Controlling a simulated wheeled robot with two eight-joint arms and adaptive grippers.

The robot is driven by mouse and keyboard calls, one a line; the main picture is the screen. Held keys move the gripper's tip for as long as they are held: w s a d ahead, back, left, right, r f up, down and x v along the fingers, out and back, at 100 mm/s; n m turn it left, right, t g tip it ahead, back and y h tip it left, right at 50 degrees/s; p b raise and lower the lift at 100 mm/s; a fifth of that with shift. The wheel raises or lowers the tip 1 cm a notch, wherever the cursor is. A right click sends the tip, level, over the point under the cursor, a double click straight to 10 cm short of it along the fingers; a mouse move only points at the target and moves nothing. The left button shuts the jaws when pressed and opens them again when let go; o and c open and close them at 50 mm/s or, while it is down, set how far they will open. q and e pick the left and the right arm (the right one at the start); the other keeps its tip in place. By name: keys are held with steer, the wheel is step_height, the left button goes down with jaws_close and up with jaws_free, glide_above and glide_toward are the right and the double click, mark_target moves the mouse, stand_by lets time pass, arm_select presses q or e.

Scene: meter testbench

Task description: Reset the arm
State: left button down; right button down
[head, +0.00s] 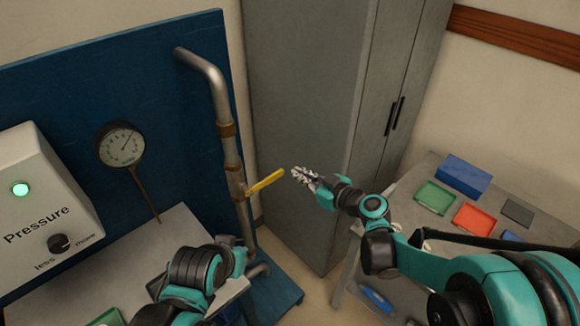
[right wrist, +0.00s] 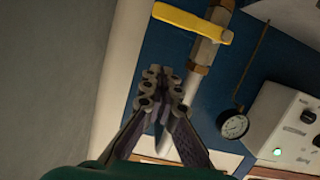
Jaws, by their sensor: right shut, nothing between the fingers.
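My right arm (head: 375,235) reaches in from the right in the head view. Its right gripper (head: 299,175) is shut and empty, just right of the yellow valve handle (head: 264,183), with a small gap between them. In the right wrist view the shut fingertips (right wrist: 160,84) are below the yellow handle (right wrist: 192,24) and apart from it. My left arm (head: 195,268) is folded at the bottom of the head view, in front of the bench. I do not see its gripper fingers.
The handle sits on a vertical pipe (head: 220,100) on a blue panel (head: 110,75). A gauge (head: 120,144) and a pressure box (head: 40,200) with a lit green light stand left. A grey cabinet (head: 305,110) stands behind. A side table (head: 405,185) holds coloured trays.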

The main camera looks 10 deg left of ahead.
steer(key=s+d+f+m+g+h, duration=0.1)
steer(key=s+d+m+h, duration=0.4)
steer(key=s+d, duration=0.7)
steer(key=s+d+f+m+g+h, duration=0.1)
steer(key=s+d+m+h, duration=0.5)
steer(key=s+d, duration=0.6)
steer(key=shift+d+f+g+h, duration=0.15)
steer(key=shift+f+g+h, duration=0.2)
steer(key=shift+f, duration=0.55)
